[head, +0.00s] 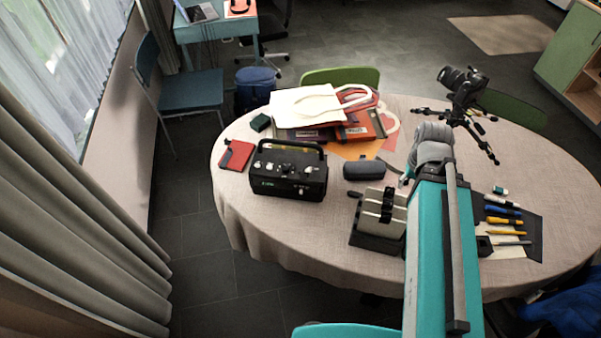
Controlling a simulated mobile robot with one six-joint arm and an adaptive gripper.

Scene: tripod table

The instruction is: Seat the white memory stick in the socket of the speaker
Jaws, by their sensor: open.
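The speaker (283,183) is a black box with a carry handle and several light knobs on its top, standing upright on the left part of the table. A small light spot shows low on its front right, but I cannot tell whether this is the socket or something in it. I cannot pick out the white memory stick for certain. My teal arm reaches over the right half of the table, and its grey wrist is near the table's middle.
The oval table (300,238) has a clear front edge. Near the speaker are a red notebook (236,154), a dark case (364,169) and a cream bag (305,105). A grey slotted holder (368,241) stands beside my arm. A camera tripod (463,120) and pens (505,222) are right.

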